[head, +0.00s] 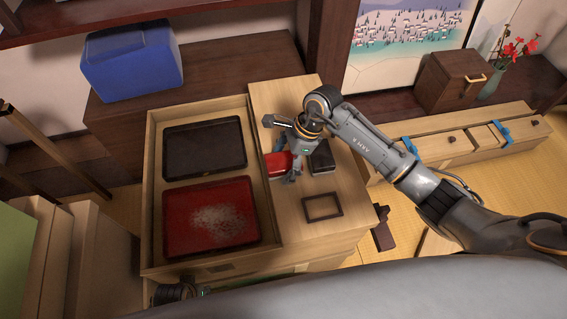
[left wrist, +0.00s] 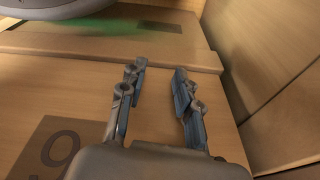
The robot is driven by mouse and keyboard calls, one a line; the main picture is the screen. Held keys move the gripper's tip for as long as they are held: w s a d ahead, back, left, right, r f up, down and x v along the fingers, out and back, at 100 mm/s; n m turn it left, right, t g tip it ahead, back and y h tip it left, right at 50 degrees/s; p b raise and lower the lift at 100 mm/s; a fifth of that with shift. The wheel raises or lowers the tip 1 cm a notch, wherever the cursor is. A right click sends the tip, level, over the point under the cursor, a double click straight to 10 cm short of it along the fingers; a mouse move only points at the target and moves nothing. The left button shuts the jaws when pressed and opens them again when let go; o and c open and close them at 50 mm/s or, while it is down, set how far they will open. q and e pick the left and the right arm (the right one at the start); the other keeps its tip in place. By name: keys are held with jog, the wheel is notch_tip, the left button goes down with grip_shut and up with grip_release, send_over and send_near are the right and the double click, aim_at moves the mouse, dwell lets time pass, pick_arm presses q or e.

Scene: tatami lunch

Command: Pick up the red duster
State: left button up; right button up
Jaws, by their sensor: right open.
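The red duster (head: 277,165), a small red block, lies on the light wooden top of the low cabinet in the head view. My right gripper (head: 289,162) is open right over it, and the fingers cover part of its right side. I cannot tell whether they touch it. My left gripper (left wrist: 158,82) is open and empty in the left wrist view, close to light wooden panels. In the head view only a bit of my left arm shows at the bottom edge.
Left of the duster, a wooden tray box (head: 151,190) holds a black tray (head: 205,148) and a red tray (head: 185,225) with pale grains. A black box (head: 322,157) and a dark square frame (head: 322,207) lie to its right. A blue box (head: 130,62) stands behind.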

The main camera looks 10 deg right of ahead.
aim_at(279, 160)
jog(key=shift+c, duration=0.2)
jog(key=c, duration=1.1)
jog(key=shift+c, duration=0.6)
pick_arm(q)
jog(key=shift+s+f, duration=0.1)
jog(key=shift+s, duration=0.1)
